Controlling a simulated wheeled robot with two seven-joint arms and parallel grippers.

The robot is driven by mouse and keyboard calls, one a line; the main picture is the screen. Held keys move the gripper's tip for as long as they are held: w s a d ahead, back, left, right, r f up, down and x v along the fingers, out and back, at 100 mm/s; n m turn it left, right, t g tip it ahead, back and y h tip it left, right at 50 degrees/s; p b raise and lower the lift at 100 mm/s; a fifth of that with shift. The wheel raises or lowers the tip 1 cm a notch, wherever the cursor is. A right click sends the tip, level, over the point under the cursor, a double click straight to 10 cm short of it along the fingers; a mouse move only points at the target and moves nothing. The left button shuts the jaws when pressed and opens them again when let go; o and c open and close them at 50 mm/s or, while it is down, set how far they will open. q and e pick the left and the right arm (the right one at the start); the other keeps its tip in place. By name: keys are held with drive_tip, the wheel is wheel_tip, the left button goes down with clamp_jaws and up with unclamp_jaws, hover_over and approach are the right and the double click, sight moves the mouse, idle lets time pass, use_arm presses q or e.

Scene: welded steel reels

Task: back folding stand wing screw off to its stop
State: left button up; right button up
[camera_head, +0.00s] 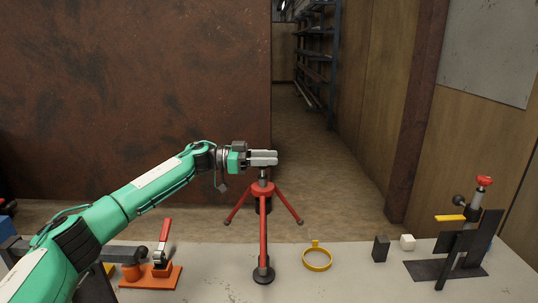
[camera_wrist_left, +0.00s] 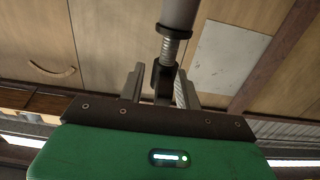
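The folding stand (camera_head: 263,225) is a red tripod with dark feet, upright at the table's far edge. One leg reaches toward me. My left gripper (camera_head: 264,157) is at the top of its short grey post, its fingers pointing right. In the left wrist view a grey tube with a dark collar and a threaded rod (camera_wrist_left: 169,50) ends in a black wing screw (camera_wrist_left: 162,82). The screw sits between the two fingers of my left gripper (camera_wrist_left: 160,88). A gap shows between the screw and the left finger. In the head view the gripper hides the screw. My right gripper is out of view.
An orange toggle clamp (camera_head: 150,277) with a red handle stands at left. The front middle of the table is clear.

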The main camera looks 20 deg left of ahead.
use_arm(q)
drive_tip(key=shift+w+d, duration=0.1)
drive_tip(key=shift+d, duration=0.2)
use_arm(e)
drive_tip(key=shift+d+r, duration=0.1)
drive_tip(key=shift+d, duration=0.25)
